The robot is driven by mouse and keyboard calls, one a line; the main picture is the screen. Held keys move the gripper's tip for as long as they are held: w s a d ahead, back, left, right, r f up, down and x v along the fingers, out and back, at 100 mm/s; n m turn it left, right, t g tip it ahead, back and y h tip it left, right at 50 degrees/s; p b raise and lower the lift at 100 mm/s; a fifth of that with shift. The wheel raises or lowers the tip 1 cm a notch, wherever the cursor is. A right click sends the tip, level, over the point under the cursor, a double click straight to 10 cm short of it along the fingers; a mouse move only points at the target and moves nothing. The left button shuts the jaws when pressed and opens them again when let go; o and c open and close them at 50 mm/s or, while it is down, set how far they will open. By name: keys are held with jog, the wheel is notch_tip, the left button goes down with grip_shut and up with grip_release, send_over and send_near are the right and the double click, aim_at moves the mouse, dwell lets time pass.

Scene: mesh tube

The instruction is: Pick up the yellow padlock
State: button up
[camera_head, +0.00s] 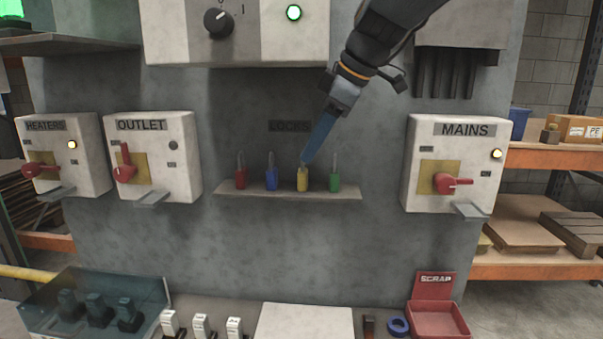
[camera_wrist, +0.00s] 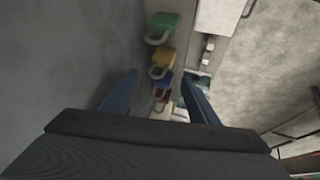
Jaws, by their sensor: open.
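The yellow padlock (camera_head: 302,181) stands upright on a narrow shelf (camera_head: 230,191) under the word LOCKS, between a blue padlock (camera_head: 271,180) and a green one (camera_head: 334,181). My gripper (camera_head: 308,160) comes down from the upper right, with its blue fingertips at the top of the yellow padlock, hiding most of its shackle. In the wrist view the gripper (camera_wrist: 160,88) is open, and the yellow padlock (camera_wrist: 163,54) shows beyond and between its fingers. I cannot tell whether the fingers touch it.
A red padlock (camera_head: 240,180) stands at the left of the row. The grey panel is close behind the shelf. OUTLET (camera_head: 185,150) and MAINS (camera_head: 420,150) boxes flank the shelf, and a red SCRAP bin (camera_head: 436,318) sits below right.

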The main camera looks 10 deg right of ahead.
aim_at(306, 171)
jog(key=p+x, duration=0.1)
jog(key=x, duration=0.4)
jog(key=c, duration=1.2)
